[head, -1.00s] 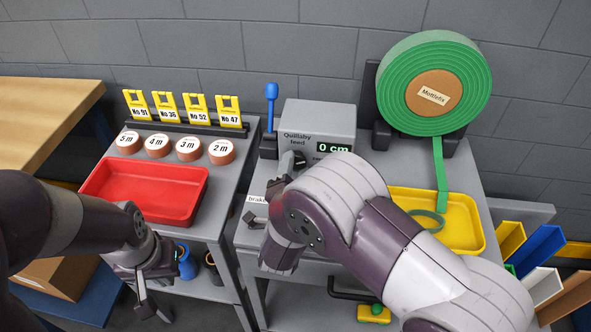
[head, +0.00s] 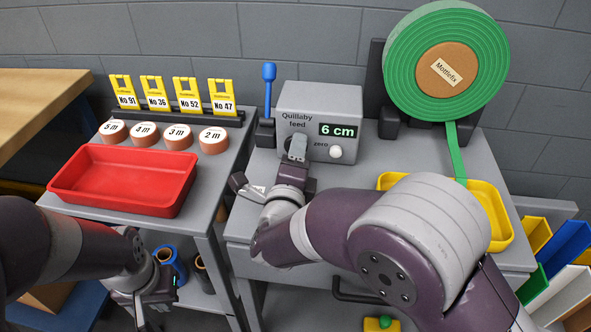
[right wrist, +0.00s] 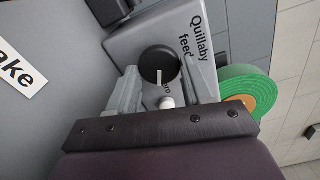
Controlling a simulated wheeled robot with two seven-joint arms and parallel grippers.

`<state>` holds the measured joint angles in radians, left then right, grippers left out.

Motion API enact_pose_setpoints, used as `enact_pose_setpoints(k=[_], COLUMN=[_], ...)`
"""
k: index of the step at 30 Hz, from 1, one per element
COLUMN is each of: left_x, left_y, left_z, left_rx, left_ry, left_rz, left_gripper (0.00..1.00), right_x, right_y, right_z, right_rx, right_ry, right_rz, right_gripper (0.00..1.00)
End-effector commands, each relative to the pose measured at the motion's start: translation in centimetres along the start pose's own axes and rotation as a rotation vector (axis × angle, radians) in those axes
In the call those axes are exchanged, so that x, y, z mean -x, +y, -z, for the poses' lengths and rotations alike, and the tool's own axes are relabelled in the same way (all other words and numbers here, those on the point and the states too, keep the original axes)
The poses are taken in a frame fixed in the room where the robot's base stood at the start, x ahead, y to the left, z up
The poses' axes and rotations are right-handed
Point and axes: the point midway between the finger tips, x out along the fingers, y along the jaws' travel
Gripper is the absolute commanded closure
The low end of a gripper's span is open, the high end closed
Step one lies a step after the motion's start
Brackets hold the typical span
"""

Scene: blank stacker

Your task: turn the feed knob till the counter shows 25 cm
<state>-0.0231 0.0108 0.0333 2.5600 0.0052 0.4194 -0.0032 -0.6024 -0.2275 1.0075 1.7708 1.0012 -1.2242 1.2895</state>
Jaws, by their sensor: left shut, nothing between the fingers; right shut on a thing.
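The grey Quillaby feed box (head: 345,98) stands on the right-hand bench. Its counter (head: 338,130) reads 6 cm. The black feed knob (right wrist: 157,62) with a white mark shows between the fingers in the right wrist view; in the head view it is mostly hidden by my right gripper (head: 296,150). My right gripper is shut on the knob. The white zero button (head: 335,152) sits right of it. A green tape roll (head: 446,66) feeds a strip (head: 455,155) down into a yellow tray (head: 503,225). My left gripper (head: 150,312) is shut and empty, low at the left.
A brake lever (head: 246,188) sits left of my right gripper. A blue-handled tool (head: 268,85) stands beside the box. The left bench holds a red tray (head: 125,180), several brown rolls (head: 176,138) and yellow number tags (head: 185,95). My right arm hides part of the yellow tray.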

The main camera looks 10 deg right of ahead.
Motion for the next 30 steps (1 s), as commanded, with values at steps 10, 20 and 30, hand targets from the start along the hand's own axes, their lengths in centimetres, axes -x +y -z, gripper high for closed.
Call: enact_pose_setpoints(k=[10,20,30], left_x=[-6.8,-12.6,-19.1], left_y=[0.0,0.0,0.0], left_z=[-0.8,-1.5,-2.3], left_rx=[0.0,0.0,0.0], left_ry=[0.0,0.0,0.0], left_rz=[0.0,0.0,0.0], left_gripper=[1.0,1.0,1.0], right_x=[0.0,0.0,0.0], right_y=[1.0,1.2,1.4], right_z=[0.2,0.1,0.1], right_rx=[-0.331,-0.643,-0.967], right_ry=[-0.001,-0.001,-0.002], right_rz=[0.002,0.001,0.0], right_gripper=[0.8,0.8,0.8])
